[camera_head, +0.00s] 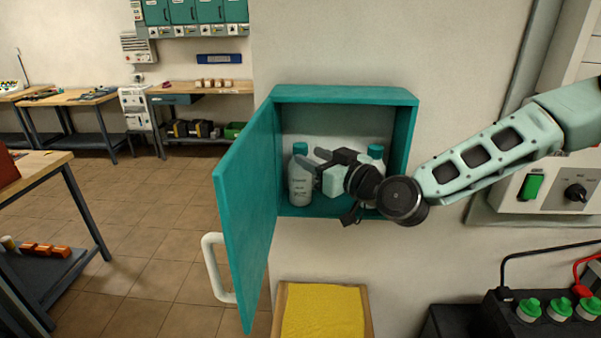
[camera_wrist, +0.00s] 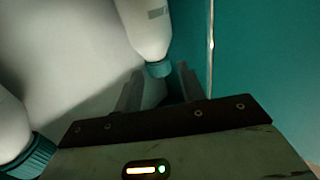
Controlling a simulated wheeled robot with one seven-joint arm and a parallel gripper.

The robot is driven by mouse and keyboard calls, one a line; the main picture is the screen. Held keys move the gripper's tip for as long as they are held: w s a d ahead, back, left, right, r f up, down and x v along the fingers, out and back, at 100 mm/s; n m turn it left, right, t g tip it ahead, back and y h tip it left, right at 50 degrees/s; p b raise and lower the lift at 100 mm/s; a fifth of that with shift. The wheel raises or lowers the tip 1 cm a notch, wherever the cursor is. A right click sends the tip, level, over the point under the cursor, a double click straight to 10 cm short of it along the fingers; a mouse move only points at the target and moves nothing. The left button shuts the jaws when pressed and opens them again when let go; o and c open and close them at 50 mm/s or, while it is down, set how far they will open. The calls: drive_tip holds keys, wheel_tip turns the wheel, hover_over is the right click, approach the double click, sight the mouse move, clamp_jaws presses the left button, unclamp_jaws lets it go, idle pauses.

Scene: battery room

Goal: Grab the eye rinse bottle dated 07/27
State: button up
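Two white bottles with teal caps stand in the open teal cabinet. The left bottle (camera_head: 300,187) faces me with small print on its label, too small to read. The right bottle (camera_head: 376,163) is mostly hidden behind my arm, so its label is not visible. My gripper (camera_head: 321,161) is inside the cabinet, just right of the left bottle's upper part. In the wrist view, my gripper (camera_wrist: 160,88) is open and empty, its fingers on either side of the left bottle's cap (camera_wrist: 158,69). Contact cannot be told. The right bottle's cap (camera_wrist: 30,160) shows at lower left. No date is legible.
The cabinet (camera_head: 345,95) hangs on the wall, its door (camera_head: 245,215) swung open to the left. The cabinet's teal side is close beside the fingers in the wrist view. A yellow-topped surface (camera_head: 323,310) is below. A switch panel (camera_head: 548,190) is at right.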

sight(305, 149)
drive_tip(key=shift+w+a+r+p, duration=0.25)
drive_tip(key=shift+w+a+p, duration=0.05)
drive_tip(key=shift+w+p, duration=0.1)
drive_tip(key=p+x, duration=0.2)
drive_tip(key=x, duration=0.1)
drive_tip(key=shift+w+r, duration=0.1)
drive_tip(key=shift+r, duration=0.1)
drive_tip(key=shift+w+a+f+p, duration=0.2)
drive_tip(key=shift+w+a+p, duration=0.15)
drive_tip(key=shift+w, duration=0.05)
clamp_jaws()
